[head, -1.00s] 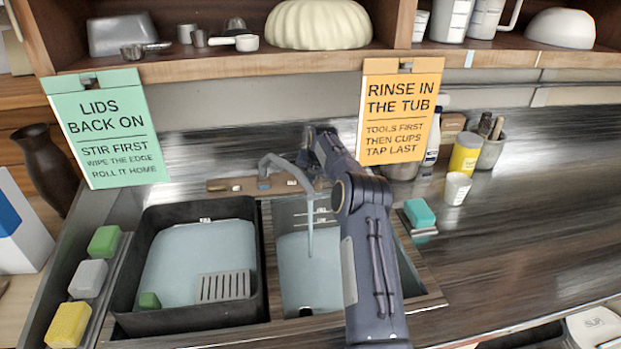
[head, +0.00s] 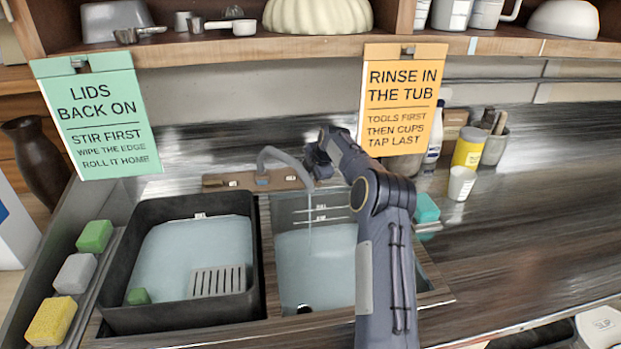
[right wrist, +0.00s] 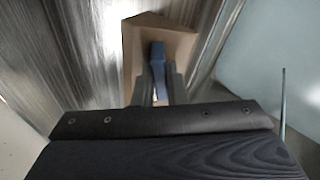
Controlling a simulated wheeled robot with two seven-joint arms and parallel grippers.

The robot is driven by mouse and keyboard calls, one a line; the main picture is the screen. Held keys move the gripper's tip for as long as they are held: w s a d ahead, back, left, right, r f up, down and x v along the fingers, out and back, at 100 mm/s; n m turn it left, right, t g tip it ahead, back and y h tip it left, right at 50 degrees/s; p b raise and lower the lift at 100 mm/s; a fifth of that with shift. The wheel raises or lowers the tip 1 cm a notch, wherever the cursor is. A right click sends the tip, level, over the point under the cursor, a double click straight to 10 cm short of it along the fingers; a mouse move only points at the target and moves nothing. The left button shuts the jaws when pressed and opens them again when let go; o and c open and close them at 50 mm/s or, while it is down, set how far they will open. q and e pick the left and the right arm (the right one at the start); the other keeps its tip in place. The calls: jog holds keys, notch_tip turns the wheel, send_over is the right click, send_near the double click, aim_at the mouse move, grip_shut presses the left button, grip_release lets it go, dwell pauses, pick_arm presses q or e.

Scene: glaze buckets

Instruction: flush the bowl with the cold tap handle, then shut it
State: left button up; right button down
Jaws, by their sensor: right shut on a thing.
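The tap spout (head: 283,156) arches over the right-hand sink bowl (head: 290,213). A thin, faint stream (head: 311,228) runs from it into the bowl. Pale water (head: 325,262) covers the bowl floor, and a dark round drain shows near the front. My right gripper (head: 318,162) is beside the spout at the back of the bowl. In the right wrist view my right gripper (right wrist: 158,92) is shut on a blue handle (right wrist: 158,62), in front of a wooden block (right wrist: 158,30). The handle is hidden in the head view. My left gripper is not in view.
A dark tub (head: 122,235) with pale water, a grate and a green block stands left of the bowl. Several sponges (head: 75,273) line the far left. The right counter is mostly clear.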

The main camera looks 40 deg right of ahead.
jog(key=shift+m+t+b, duration=0.3)
jog(key=shift+m+b, duration=0.45)
jog(key=shift+m, duration=0.55)
jog(key=c, duration=1.5)
grip_release()
jog(key=shift+s, duration=0.1)
jog(key=shift+o, duration=0.2)
